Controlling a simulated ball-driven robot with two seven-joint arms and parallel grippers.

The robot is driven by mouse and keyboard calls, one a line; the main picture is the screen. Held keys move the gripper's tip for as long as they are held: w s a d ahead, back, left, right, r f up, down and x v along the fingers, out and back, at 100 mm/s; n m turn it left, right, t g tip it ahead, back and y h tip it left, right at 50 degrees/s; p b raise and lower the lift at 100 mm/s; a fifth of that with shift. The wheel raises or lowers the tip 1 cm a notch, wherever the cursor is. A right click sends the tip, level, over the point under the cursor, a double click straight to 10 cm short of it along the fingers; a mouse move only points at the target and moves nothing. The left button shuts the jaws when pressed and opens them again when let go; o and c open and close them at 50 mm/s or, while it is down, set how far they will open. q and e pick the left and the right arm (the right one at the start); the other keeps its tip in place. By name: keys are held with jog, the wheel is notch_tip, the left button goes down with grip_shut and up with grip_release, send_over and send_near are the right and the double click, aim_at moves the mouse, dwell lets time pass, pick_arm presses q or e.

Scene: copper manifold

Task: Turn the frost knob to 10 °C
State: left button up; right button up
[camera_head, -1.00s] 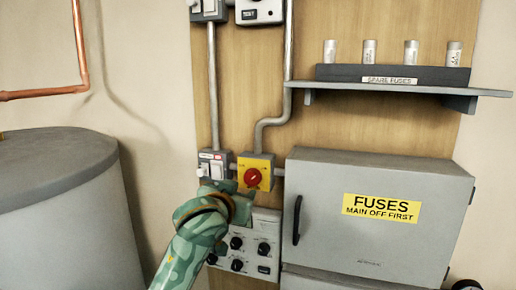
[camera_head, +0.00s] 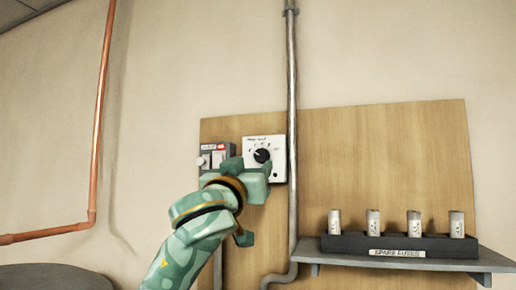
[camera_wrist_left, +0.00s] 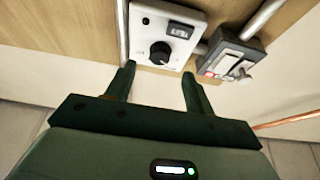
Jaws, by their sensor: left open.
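The frost knob (camera_head: 262,156) is a round black dial on a white wall box (camera_head: 278,175). Printed marks surround it, but they are too small to read. The knob also shows in the left wrist view (camera_wrist_left: 160,52), beyond the fingertips. My left gripper (camera_head: 252,168) is just in front of the white box and covers its lower left part. In the left wrist view its two fingers (camera_wrist_left: 159,74) are apart, with nothing between them. They point at the box, and the knob appears between the tips. I see no contact with the knob. My right gripper is not in view.
A grey switch box (camera_head: 216,156) sits close left of the white box. A metal conduit (camera_head: 292,110) runs vertically close on its right. A shelf (camera_head: 400,262) with a spare fuses rack (camera_head: 338,243) is at the lower right. A copper pipe (camera_head: 101,100) runs along the left wall.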

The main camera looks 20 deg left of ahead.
aim_at(260, 158)
pick_arm(q)
jog(key=p+x, duration=0.2)
jog(key=x, duration=0.2)
jog(key=shift+w+r, duration=0.25)
jog(key=shift+w, duration=0.6)
jog(key=shift+s, duration=0.1)
jog(key=c, duration=1)
jog(key=shift+o, duration=0.2)
